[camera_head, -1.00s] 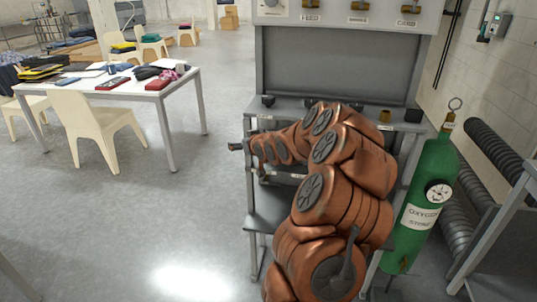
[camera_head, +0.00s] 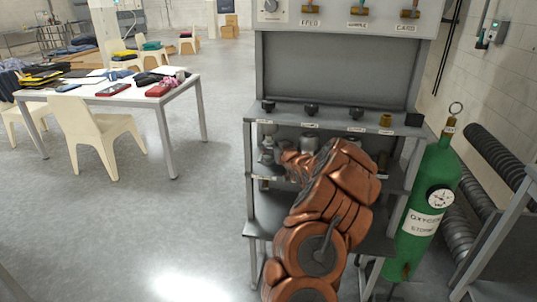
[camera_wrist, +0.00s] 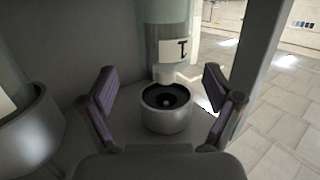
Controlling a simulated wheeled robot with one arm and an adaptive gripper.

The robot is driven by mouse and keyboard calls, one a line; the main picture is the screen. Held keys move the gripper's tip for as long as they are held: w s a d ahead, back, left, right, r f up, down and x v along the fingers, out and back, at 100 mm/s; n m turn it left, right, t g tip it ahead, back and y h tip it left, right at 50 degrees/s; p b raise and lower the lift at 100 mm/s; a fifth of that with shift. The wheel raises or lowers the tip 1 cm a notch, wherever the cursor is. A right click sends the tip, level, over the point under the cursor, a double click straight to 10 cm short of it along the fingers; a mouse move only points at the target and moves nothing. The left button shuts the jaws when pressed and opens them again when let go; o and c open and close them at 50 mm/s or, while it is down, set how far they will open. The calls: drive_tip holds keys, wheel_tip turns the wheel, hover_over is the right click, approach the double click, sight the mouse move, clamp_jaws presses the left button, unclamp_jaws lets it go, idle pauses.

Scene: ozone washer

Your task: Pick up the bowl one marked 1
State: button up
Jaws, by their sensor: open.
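A round grey bowl with a dark inside (camera_wrist: 166,119) sits in the middle of the wrist view. It is directly below a pale cylinder (camera_wrist: 166,22) whose white label (camera_wrist: 173,50) reads 1, turned on its side. My gripper (camera_wrist: 160,85) is open, with one finger on each side of the bowl and a gap on both sides. The fingers do not touch it. In the head view my gripper is at the left end of the rack's middle level, where the bowl is too small to make out surely.
A second, larger-looking grey bowl (camera_wrist: 28,135) is close to the left finger in the wrist view. The grey rack (camera_head: 340,75) has posts and shelf edges around my arm. A green oxygen cylinder (camera_head: 425,205) stands right of it. A table (camera_head: 190,80) is far left.

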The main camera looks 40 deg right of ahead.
drive_tip(key=w, duration=0.2)
drive_tip(key=w+p, duration=0.1)
drive_tip(key=shift+d, duration=0.25)
drive_tip(key=shift+x, duration=0.9)
drive_tip(key=shift+f, duration=0.1)
clamp_jaws()
